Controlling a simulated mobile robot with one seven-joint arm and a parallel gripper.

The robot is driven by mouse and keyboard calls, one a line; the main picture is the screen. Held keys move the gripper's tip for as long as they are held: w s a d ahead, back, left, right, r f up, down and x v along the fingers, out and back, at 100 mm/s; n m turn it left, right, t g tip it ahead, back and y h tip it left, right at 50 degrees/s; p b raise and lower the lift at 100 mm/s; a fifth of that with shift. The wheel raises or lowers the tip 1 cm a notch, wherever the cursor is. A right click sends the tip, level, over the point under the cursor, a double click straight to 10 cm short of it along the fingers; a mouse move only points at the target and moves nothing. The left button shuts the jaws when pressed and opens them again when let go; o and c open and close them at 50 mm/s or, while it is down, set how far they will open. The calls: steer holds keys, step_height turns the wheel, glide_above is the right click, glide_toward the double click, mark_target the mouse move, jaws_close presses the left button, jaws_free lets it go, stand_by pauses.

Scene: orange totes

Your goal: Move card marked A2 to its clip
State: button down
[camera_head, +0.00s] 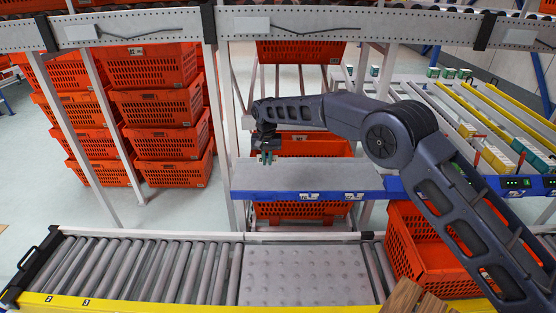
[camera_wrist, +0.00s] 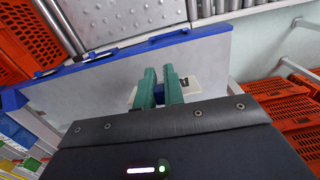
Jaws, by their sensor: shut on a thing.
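My gripper (camera_head: 267,158) hangs over the left part of a grey shelf (camera_head: 300,178) with a blue front edge. In the wrist view its two green fingers (camera_wrist: 160,85) are close together, shut on a white card (camera_wrist: 194,88). The card shows on both sides of the fingers, and its dark print is too small to read. The shelf's blue edge (camera_wrist: 120,52) runs across the wrist view, apart from the card, with small blue clip-like parts (camera_wrist: 170,35) along it. Two white labels (camera_head: 309,196) (camera_head: 353,196) sit on this edge in the head view; I cannot read A2 on them.
Orange totes (camera_head: 155,110) are stacked at the left, and another tote (camera_head: 425,250) stands at the lower right. A roller conveyor (camera_head: 140,268) with a grey plate (camera_head: 305,273) runs in front. The shelf top is bare. A grey metal beam (camera_head: 130,28) crosses above.

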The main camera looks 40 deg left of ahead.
steer(key=w+d+f+m, duration=0.2)
steer(key=w+d, duration=0.5)
steer(key=w, duration=0.4)
steer(key=w+d+f+m, duration=0.15)
steer(key=w+d, duration=0.45)
steer(key=w, duration=0.6)
steer(key=w+d+f+m, duration=0.3)
steer(key=w+d+m, duration=0.1)
steer(key=w+d, duration=1.45)
steer(key=w+d+f, duration=0.3)
steer(key=d, duration=1.5)
steer(key=w+d+f+g, duration=0.1)
steer(key=w+d+f, duration=0.25)
steer(key=d, duration=1.45)
steer(key=w+d+f, duration=0.3)
steer(key=d+f, duration=0.1)
steer(key=d, duration=1.4)
steer(key=w+a+r+n+h, duration=0.1)
steer(key=w+a+r+n, duration=0.25)
steer(key=w+a, duration=0.5)
steer(key=w+a+r+n, duration=0.35)
steer(key=w+a, duration=0.35)
steer(key=a, duration=0.3)
step_height(320, 180, down, 6)
steer(key=shift+n, duration=0.45)
steer(key=shift+s+f, duration=0.15)
steer(key=shift+f, duration=1.3)
